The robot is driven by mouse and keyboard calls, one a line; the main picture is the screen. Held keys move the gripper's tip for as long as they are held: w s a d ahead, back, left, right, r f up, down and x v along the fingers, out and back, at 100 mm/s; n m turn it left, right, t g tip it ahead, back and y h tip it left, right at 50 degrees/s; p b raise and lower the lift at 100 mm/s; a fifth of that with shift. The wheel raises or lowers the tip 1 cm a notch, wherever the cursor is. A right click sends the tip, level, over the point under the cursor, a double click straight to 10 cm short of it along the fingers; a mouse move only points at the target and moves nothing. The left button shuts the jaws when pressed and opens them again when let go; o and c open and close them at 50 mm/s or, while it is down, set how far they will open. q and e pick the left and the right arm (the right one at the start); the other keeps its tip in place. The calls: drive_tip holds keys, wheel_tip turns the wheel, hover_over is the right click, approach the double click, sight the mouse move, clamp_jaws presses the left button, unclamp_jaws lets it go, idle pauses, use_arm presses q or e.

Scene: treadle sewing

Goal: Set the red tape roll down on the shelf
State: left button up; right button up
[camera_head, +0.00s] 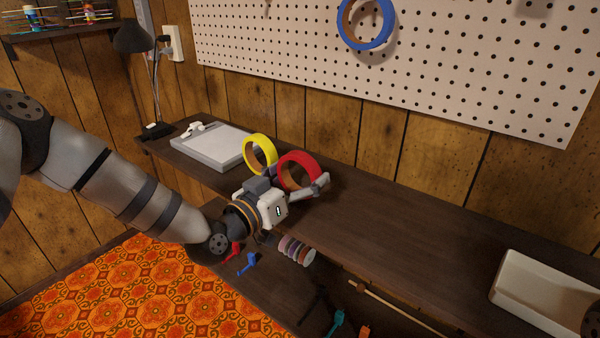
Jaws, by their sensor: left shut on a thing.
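The red tape roll (299,157) stands upright at the fingers of my left gripper (304,188), above or on the dark wooden shelf (390,232). My left gripper is shut on the red roll, with one finger showing along its lower right side. I cannot tell whether the roll's lower edge touches the shelf, because the gripper hides it. A yellow tape roll (246,143) stands upright just left of the red one. A blue tape roll (391,32) hangs on the pegboard. My right gripper is not in view.
A cream bin (535,290) sits at the right. The shelf between is bare. Spools (296,250) and small coloured tools lie below the shelf's front edge.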

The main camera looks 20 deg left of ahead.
use_arm(q)
drive_tip(key=shift+f, duration=0.35)
drive_tip(key=o, duration=1.2)
drive_tip(key=v, duration=1.2)
